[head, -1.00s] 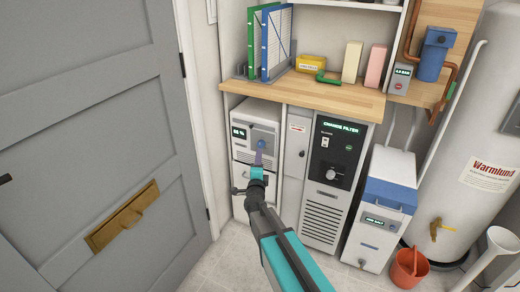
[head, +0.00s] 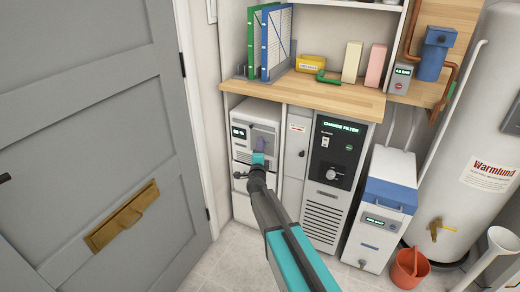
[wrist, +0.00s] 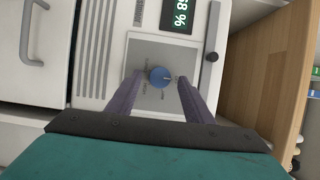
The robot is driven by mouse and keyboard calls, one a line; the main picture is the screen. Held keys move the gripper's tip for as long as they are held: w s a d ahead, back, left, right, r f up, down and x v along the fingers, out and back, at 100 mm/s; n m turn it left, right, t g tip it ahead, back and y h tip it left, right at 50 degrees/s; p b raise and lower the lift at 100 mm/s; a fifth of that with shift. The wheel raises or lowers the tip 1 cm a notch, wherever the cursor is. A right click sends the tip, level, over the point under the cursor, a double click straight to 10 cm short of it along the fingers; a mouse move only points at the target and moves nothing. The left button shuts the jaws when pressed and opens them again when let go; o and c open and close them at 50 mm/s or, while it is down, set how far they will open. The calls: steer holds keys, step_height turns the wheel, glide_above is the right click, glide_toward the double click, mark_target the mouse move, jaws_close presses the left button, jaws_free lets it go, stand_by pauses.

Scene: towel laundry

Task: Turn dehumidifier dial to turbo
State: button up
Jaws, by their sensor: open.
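The white dehumidifier (head: 243,113) stands on the left under the wooden counter, with a lit percent display (head: 239,131) that also shows in the wrist view (wrist: 180,15). In the wrist view its blue round dial (wrist: 159,76) sits on a grey panel (wrist: 148,52). A small pale pointer mark on the dial faces right in that view; the labels around it are too small to read. My gripper (wrist: 160,80) is open, with one finger on each side of the dial and a gap showing to each. In the head view my gripper (head: 260,147) covers the dial area.
A narrow panel (head: 297,152) and a dark-fronted unit (head: 337,153) reading "CHANGE FILTER" stand to the right. A white unit with a blue lid (head: 390,195) and an orange bucket (head: 408,267) are farther right. A grey door (head: 90,130) fills the left. The wooden counter (head: 330,95) overhangs the dehumidifier.

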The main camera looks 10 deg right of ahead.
steer(key=shift+w+d, duration=0.15)
steer(key=shift+w, duration=0.3)
steer(key=c, duration=0.9)
steer(key=shift+c, duration=0.7)
